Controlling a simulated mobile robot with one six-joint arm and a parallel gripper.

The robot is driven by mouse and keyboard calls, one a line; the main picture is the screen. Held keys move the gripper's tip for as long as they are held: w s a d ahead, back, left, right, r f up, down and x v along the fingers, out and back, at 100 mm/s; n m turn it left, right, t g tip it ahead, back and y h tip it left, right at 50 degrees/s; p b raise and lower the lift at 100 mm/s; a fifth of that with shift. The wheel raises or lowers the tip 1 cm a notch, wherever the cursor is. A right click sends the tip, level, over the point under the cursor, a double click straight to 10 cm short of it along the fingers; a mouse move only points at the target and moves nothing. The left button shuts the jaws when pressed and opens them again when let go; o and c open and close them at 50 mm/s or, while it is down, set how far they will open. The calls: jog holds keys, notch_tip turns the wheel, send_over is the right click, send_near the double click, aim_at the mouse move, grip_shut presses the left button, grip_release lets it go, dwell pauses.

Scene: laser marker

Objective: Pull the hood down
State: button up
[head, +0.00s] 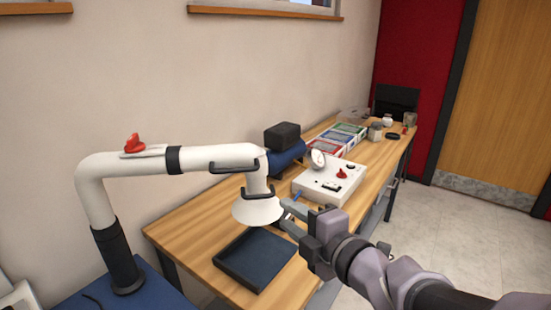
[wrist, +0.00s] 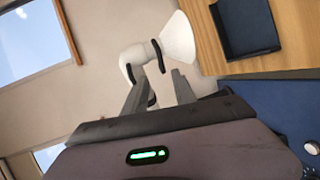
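The hood (head: 257,209) is a white cone at the end of a jointed white extraction arm (head: 205,159). It hangs above the table over a dark tray. A black handle (head: 236,167) is on the arm above the cone, and another dark handle (head: 271,194) is close to the cone. My gripper (head: 284,217) is just right of the cone in the head view. In the wrist view, my gripper's fingers (wrist: 160,88) are apart with nothing clearly held. The hood (wrist: 179,48) and a dark handle (wrist: 158,56) show beyond the fingertips. I cannot tell whether anything touches.
The dark tray (head: 236,270) lies on the wooden table (head: 183,228) below the hood. A white control box (head: 323,187) with a red knob stands behind my gripper. A blue machine (head: 286,158), colored boxes (head: 338,138) and jars stand farther back. Open floor lies right.

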aim_at(262, 198)
jog(key=p+x, duration=0.4)
jog(key=x, duration=0.1)
jog(key=p+x, duration=0.5)
jog(key=x, duration=0.1)
jog(key=shift+f, duration=0.2)
jog(key=shift+w+a, duration=0.3)
jog(key=shift+w, duration=0.25)
jog(key=shift+c, duration=0.4)
grip_shut()
jog(key=shift+f, duration=0.1)
